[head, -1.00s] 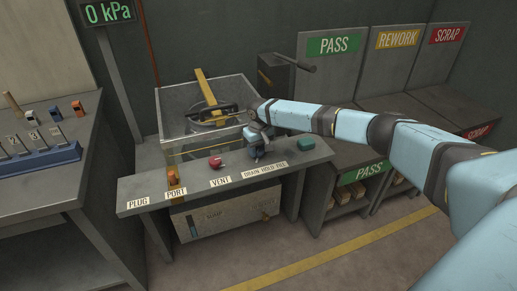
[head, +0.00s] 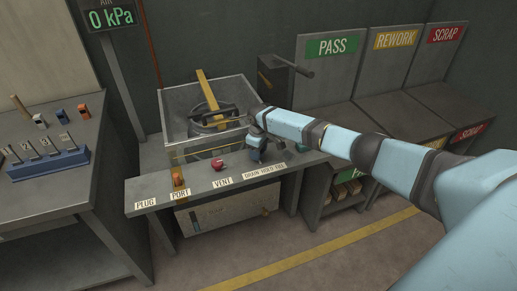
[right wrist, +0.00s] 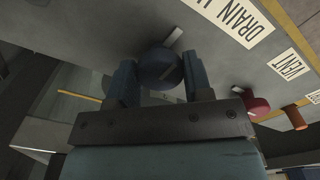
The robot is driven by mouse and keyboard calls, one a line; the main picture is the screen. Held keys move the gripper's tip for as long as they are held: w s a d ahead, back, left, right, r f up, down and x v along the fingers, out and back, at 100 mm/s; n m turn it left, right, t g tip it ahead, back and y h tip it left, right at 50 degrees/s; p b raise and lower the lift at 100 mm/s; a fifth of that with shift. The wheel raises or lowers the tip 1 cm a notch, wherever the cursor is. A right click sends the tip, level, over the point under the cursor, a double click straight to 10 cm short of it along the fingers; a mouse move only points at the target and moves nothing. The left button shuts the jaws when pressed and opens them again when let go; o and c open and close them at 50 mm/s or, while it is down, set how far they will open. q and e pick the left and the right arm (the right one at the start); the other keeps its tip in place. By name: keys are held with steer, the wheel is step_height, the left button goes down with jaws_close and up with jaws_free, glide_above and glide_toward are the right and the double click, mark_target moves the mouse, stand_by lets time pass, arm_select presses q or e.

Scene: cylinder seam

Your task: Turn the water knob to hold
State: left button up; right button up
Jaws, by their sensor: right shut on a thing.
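The water knob (right wrist: 158,66) is a dark blue round knob on the bench front, beside the DRAIN HOLD FILL label (head: 264,171). In the right wrist view a short pale pointer sticks out from the knob towards that label (right wrist: 232,18). I cannot tell which word it points at. My right gripper (head: 257,150) is at the knob in the head view, with its arm coming in from the right. In the right wrist view its two blue fingers (right wrist: 161,78) are shut on the knob, one on each side. My left gripper is out of view.
A red vent knob (head: 217,163) and an orange port plug (head: 177,177) stand to the left. A clear-walled tank (head: 190,125) is behind. The gauge (head: 110,17) reads 0 kPa.

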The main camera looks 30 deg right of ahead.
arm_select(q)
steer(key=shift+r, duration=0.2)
arm_select(e)
steer(key=shift+n, duration=0.5)
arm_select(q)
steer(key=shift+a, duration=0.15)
arm_select(e)
steer(key=o, duration=0.9)
steer(key=shift+r, duration=0.2)
arm_select(q)
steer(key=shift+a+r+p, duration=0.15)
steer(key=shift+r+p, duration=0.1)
steer(key=shift+p, duration=0.75)
arm_select(e)
step_height(320, 180, up, 13)
steer(key=shift+r, duration=0.2)
